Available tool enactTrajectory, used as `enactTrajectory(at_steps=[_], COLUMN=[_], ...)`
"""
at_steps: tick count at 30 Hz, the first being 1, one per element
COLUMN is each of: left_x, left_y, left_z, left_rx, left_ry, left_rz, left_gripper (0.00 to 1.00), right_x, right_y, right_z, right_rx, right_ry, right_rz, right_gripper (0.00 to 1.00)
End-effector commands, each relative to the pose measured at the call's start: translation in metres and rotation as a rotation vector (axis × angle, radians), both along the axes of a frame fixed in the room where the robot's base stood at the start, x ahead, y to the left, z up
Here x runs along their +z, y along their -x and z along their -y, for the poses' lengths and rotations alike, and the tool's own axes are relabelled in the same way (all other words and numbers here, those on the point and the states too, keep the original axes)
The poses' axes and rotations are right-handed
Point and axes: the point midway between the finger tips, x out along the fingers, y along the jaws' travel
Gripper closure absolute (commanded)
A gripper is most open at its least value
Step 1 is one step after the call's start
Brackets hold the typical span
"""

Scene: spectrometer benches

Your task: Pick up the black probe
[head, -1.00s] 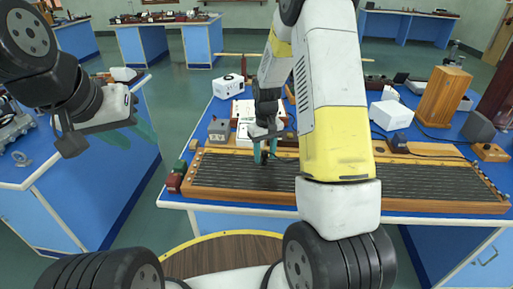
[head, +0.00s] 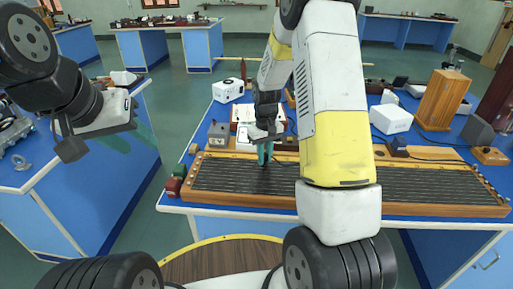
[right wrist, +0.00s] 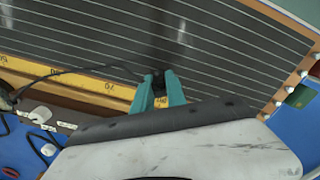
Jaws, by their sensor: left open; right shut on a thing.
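The black probe (right wrist: 158,77) is a small dark piece with a thin black cable running to the left in the right wrist view. My right gripper (right wrist: 158,86) has its teal fingers shut on it, over the dark lined board (right wrist: 225,70) by the wooden scale. In the head view my right gripper (head: 265,155) points down at the far left part of the wood-framed board (head: 350,188); the probe is hardly visible there. My left gripper (head: 128,140) is open and empty, away from the board, in front of the left bench.
A white box (head: 391,118), a tall wooden block (head: 443,100) and a grey box (head: 477,131) stand right of my right arm. Floor lies between the benches.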

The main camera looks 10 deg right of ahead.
Motion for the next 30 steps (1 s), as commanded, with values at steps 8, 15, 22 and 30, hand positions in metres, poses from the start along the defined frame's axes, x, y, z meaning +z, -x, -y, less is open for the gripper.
enactTrajectory(at_steps=[8, 15, 22, 30], left_x=[0.000, 0.000, 0.000, 0.000], left_y=[0.000, 0.000, 0.000, 0.000], left_z=[0.000, 0.000, 0.000, 0.000], left_rx=[0.000, 0.000, 0.000, 0.000], left_ry=[0.000, 0.000, 0.000, 0.000], left_rz=[0.000, 0.000, 0.000, 0.000], left_gripper=[0.58, 0.58, 0.58, 0.58], right_x=[0.031, 0.036, 0.041, 0.042], right_y=[0.008, 0.060, 0.111, 0.133], right_z=[-0.005, -0.031, -0.056, -0.068], right_rx=[0.004, 0.005, 0.005, -0.001], right_ry=[0.000, -0.001, 0.000, 0.001], right_rz=[0.000, 0.001, 0.002, 0.001], right_gripper=[1.00, 1.00, 1.00, 1.00])
